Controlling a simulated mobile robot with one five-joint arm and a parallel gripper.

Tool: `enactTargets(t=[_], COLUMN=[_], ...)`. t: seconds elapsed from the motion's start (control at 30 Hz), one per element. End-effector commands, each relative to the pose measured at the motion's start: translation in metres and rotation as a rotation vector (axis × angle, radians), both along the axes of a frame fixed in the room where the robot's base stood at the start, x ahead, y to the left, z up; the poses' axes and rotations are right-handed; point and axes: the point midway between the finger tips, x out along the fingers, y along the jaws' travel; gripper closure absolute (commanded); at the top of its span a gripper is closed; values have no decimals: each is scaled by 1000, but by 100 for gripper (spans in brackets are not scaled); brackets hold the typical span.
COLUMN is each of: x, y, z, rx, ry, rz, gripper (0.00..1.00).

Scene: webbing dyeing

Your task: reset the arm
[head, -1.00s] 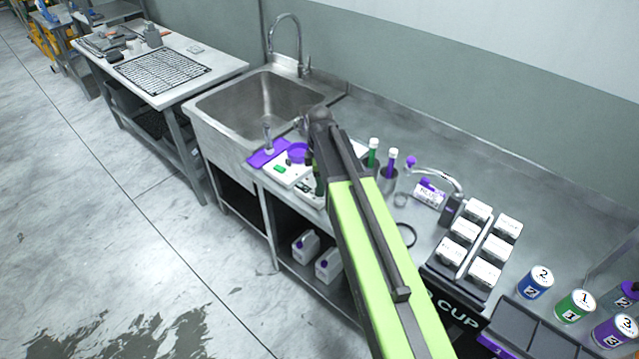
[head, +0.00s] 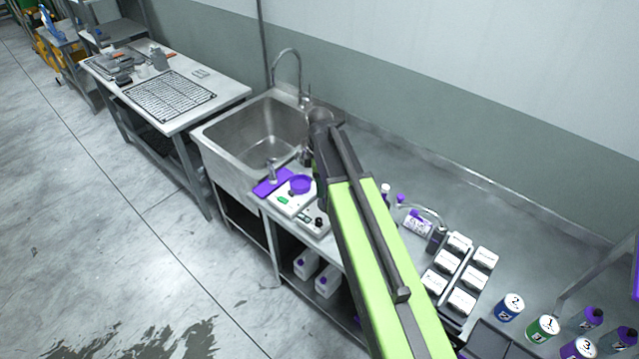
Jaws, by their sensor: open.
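My arm (head: 385,265), lime green and dark grey, reaches up from the bottom edge over the counter. Its dark joint (head: 325,120) shows beside the sink's right end. My gripper cannot be made out; the far part of the arm is hidden behind the nearer link. Nothing held shows.
The steel sink (head: 255,125) stands left of the arm. A purple mat (head: 268,188), a white scale with a purple dish (head: 301,184), a small device (head: 316,222) and white boxes (head: 443,262) sit on the counter. Numbered cans (head: 510,308) stand lower right.

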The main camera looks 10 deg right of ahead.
Motion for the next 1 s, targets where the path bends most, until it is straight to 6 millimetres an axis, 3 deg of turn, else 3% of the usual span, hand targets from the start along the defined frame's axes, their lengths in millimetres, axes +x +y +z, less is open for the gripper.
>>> enactTargets(t=[0.37, 0.5, 0.63, 0.8, 1.0], x=[0, -5, -33, -81, -123], y=[0, 1, 1, 1, 1], z=[-7, -42, -82, -123, -136], rx=[0, 0, 0, -2, -2], ry=[0, 0, 0, 0, -1], rz=[0, 1, -24, -348, -868], gripper=[55, 55, 55, 55, 55])
